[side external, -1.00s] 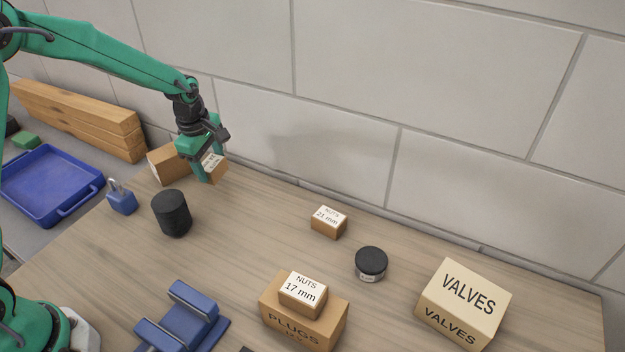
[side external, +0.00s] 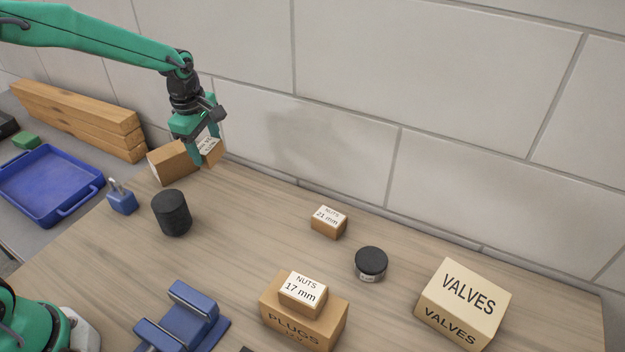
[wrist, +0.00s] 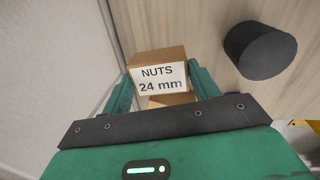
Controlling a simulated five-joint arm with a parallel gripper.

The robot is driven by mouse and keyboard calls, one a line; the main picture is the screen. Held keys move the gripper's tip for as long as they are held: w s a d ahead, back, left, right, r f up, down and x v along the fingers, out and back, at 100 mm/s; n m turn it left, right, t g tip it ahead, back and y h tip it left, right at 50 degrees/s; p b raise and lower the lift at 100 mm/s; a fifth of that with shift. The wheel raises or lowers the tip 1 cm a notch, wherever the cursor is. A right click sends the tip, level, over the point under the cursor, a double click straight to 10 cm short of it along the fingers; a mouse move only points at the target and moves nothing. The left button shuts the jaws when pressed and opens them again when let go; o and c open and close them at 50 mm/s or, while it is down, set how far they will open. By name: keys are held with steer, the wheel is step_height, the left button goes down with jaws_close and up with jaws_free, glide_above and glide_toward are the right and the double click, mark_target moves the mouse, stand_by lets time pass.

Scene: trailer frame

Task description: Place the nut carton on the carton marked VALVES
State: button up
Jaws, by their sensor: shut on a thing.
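My gripper (side external: 204,150) is at the back left of the wooden bench, shut on a small brown nut carton (side external: 211,150) with a white label. In the wrist view this carton (wrist: 158,62) sits between the fingers and its label reads NUTS 24 mm. In the side view a finger hides part of it, and it appears raised off the bench. The carton marked VALVES (side external: 463,303) is a larger pale box at the front right, with nothing on its top.
A plain brown box (side external: 170,165) stands close beside the held carton. A NUTS 21 mm carton (side external: 329,223) and a black-lidded jar (side external: 371,264) stand mid-bench. A NUTS 17 mm carton (side external: 303,295) sits on a PLUGS carton (side external: 325,329). A black cylinder (side external: 172,213) stands left.

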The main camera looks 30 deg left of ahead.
steer(key=d+r+m, duration=0.2)
steer(key=d+m, duration=0.1)
steer(key=d, duration=1.4)
steer(key=d+r+m, duration=0.3)
steer(key=d, duration=1.3)
steer(key=s+d+r+m+g, duration=0.1)
steer(key=s+d+r+m, duration=0.15)
steer(key=s+d, duration=0.85)
steer(key=s+d+r+m, duration=0.2)
steer(key=s+d+m, duration=0.1)
steer(key=s+d, duration=0.9)
glide_above(448, 301)
steer(key=shift+h, duration=0.3)
step_height(448, 301, down, 8)
steer(key=shift+s+a+r, duration=0.1)
steer(key=shift+r, duration=0.15)
steer(key=shift+f, duration=0.1)
steer(key=shift+f, duration=1.9)
steer(key=shift+f, duration=0.1)
